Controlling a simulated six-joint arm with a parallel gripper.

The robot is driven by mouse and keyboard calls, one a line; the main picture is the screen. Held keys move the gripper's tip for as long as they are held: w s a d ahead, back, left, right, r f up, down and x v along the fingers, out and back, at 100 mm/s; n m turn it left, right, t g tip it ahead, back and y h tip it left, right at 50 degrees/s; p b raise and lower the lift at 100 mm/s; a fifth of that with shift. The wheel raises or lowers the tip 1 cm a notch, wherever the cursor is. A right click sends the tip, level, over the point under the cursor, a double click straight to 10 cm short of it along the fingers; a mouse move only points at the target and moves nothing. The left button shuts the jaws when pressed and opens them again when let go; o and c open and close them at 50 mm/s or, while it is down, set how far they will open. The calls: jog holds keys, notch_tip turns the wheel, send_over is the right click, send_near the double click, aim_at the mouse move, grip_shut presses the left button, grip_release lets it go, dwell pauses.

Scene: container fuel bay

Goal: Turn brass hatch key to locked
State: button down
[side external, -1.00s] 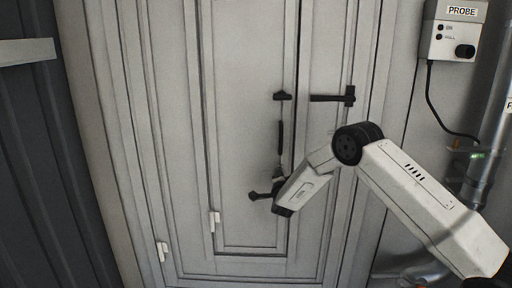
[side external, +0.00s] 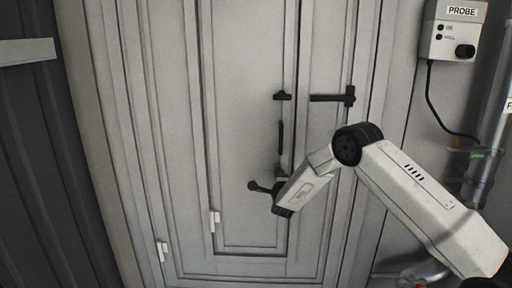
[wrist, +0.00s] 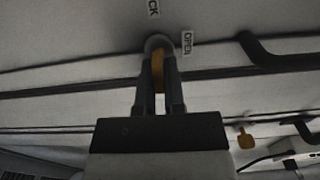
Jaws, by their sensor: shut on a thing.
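The brass hatch key (wrist: 158,68) shows in the wrist view as a narrow upright strip between my fingers, in front of a dark round collar (wrist: 158,42). My gripper (wrist: 159,85) is shut on the key. A label reading OPEN (wrist: 187,43) is just right of the collar. A cut-off label ending in CK (wrist: 153,8) is above it. In the side view my gripper (side external: 275,188) is at the lower right part of the pale hatch door (side external: 245,130), and the key cannot be made out there.
A dark handle (wrist: 275,55) sticks out right of the key. A second brass piece (wrist: 246,138) shows lower right. In the side view, a dark latch bar (side external: 332,98) is above my gripper and a PROBE box (side external: 453,32) hangs at the upper right.

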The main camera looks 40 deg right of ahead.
jog(key=c, duration=0.7)
grip_release()
jog(key=shift+a, duration=0.1)
jog(key=shift+v, duration=3.85)
jog(key=shift+a+r, duration=0.1)
